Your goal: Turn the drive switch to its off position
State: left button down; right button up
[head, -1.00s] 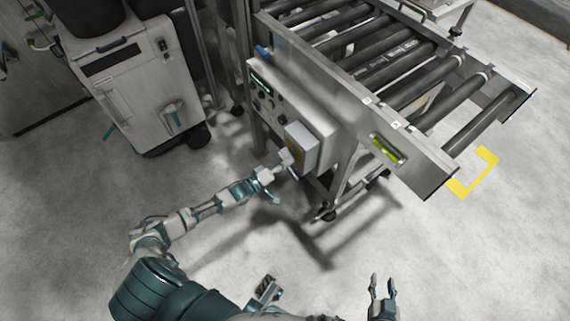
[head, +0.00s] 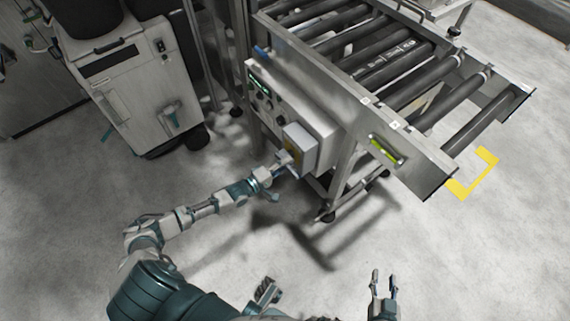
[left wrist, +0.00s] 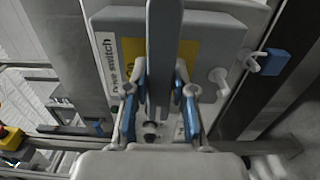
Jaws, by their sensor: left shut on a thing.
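The drive switch is a pale grey box (head: 303,147) on the side of the roller conveyor's frame. In the left wrist view its face shows a "drive switch" label (left wrist: 110,62), a yellow plate (left wrist: 190,52) and a long grey lever (left wrist: 164,45). My left gripper (head: 286,161) is at the front of the box. In the left wrist view its blue-padded fingers (left wrist: 160,88) stand on both sides of the lever, shut on it. The lever points up the picture; position markings are hidden or unreadable. My right gripper (head: 383,283) is open and empty, over the floor.
A control panel (head: 263,96) with knobs sits left of the box. A blue block (left wrist: 275,62), like a padlock, hangs beside the switch in the left wrist view. The roller conveyor (head: 400,85) extends right. A pale cabinet (head: 140,85) stands left; the floor in front is clear.

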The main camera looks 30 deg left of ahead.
pick_arm(q)
jog(key=shift+w+a+r, duration=0.25)
jog(key=shift+a, duration=0.1)
jog(key=c, duration=1.2)
grip_release()
jog(key=shift+o, duration=1.2)
jog(key=shift+f, duration=0.3)
jog(key=shift+s, duration=0.25)
jog(key=v, duration=1.1)
jog(key=shift+s+a, duration=0.2)
jog(key=shift+f, duration=0.1)
